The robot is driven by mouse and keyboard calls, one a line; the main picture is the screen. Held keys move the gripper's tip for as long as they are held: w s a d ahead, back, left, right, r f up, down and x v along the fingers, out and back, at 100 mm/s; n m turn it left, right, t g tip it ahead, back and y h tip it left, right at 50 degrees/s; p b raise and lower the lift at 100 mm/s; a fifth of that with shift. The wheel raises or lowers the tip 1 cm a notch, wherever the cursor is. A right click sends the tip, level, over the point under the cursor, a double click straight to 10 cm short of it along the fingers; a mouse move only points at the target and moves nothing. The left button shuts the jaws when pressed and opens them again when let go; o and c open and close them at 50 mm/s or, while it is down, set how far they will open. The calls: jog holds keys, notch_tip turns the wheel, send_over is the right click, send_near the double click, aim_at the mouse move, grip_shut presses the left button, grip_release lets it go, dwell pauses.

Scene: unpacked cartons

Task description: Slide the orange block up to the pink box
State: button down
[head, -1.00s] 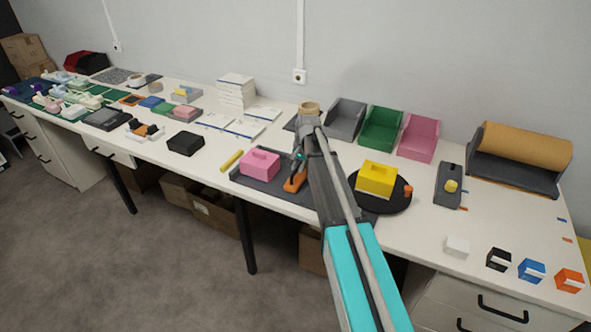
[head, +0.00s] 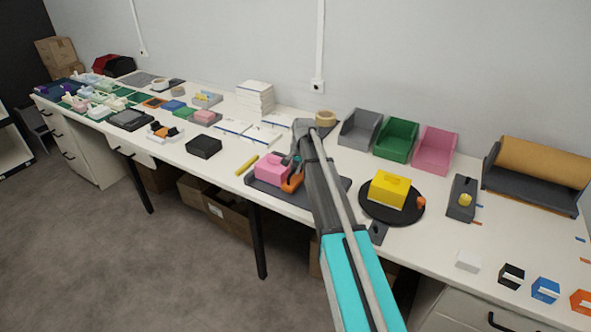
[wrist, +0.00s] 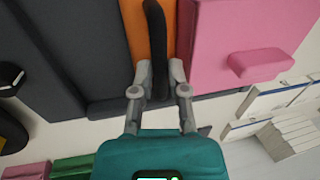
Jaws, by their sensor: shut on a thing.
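The pink box (head: 270,170) sits on a dark grey tray (head: 262,188) near the table's front edge. The orange block (head: 293,182) stands on the same tray, close against the right side of the pink box. In the wrist view the orange block (wrist: 130,20) and the pink box (wrist: 225,40) lie side by side; I cannot tell whether they touch or a thin gap remains. My gripper (wrist: 160,75) is shut on the black handle (wrist: 156,40) of the orange block. My arm hides part of the tray in the head view.
A black turntable (head: 378,212) with a yellow block (head: 389,188) is right of my arm. A yellow stick (head: 247,165) and a black box (head: 204,146) lie left of the tray. Grey, green and pink bins stand behind. The tray's dark surface beside the orange block is bare.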

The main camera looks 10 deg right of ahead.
jog(key=c, duration=0.8)
grip_release()
jog(key=shift+a, duration=0.2)
jog(key=shift+c, duration=0.2)
jog(key=shift+o, duration=1)
jog(key=shift+d, duration=0.1)
jog(key=shift+s+d, duration=0.1)
jog(key=s+a+r+n+p, duration=0.1)
jog(key=s+a+n, duration=0.1)
jog(key=s, duration=0.9)
jog(key=s+a+r+n+g+h+p, duration=0.1)
jog(key=s+n, duration=0.3)
jog(key=s, duration=0.7)
jog(key=s+a+r+n+p, duration=0.2)
jog(key=s+a, duration=0.2)
jog(key=s, duration=0.8)
jog(key=shift+r+n+g+h+p, duration=0.15)
jog(key=shift+n+g+h+p, duration=0.15)
jog(key=shift+n+p, duration=0.1)
